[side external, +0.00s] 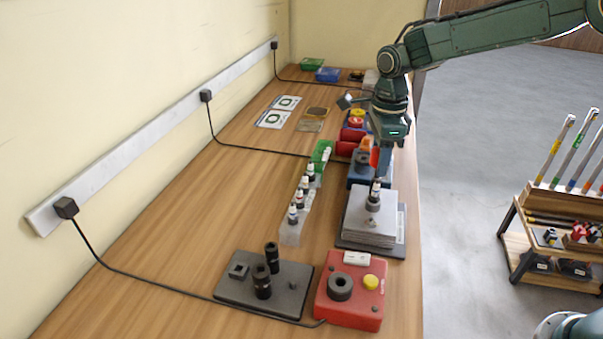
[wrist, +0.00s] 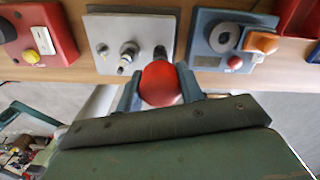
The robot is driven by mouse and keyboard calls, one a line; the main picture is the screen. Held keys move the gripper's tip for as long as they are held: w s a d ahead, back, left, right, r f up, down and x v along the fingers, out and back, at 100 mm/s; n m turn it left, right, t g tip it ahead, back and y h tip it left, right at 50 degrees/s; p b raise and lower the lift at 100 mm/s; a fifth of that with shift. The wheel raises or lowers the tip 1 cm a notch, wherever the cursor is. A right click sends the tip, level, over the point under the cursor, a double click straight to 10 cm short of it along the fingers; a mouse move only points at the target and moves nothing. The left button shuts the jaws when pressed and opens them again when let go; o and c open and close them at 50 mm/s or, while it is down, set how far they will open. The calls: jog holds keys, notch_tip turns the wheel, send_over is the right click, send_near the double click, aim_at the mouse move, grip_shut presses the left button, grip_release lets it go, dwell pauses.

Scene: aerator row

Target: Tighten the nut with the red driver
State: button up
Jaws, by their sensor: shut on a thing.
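My gripper (wrist: 159,88) is shut on the red driver (wrist: 160,82), whose round red end shows between the two fingers in the wrist view. A dark shaft tip shows just past the red end, over the pale plate. In the side view my gripper (side external: 380,148) is above the bench's right edge, with a red part of the driver (side external: 375,157) showing beneath it. A fitting with a metal post (wrist: 129,50) stands on the pale plate (wrist: 108,24); it also shows upright on the grey block (side external: 372,203). I cannot make out the nut clearly.
A red box (side external: 349,305) with a yellow button stands at the front, beside a dark plate (side external: 245,288) with black sockets. A blue station (wrist: 211,22) with an orange part (wrist: 262,42) is close to my gripper. Small bottles (side external: 302,195) stand in a row on the left.

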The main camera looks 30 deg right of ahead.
jog(key=shift+s+f+m, duration=0.1)
jog(key=shift+f+m, duration=0.1)
jog(key=shift+m, duration=0.7)
jog(key=m, duration=0.3)
jog(key=shift+m, duration=2.4)
jog(key=o, duration=1.4)
jog(key=shift+c, duration=0.2)
jog(key=shift+r, duration=0.1)
jog(key=shift+n, duration=0.3)
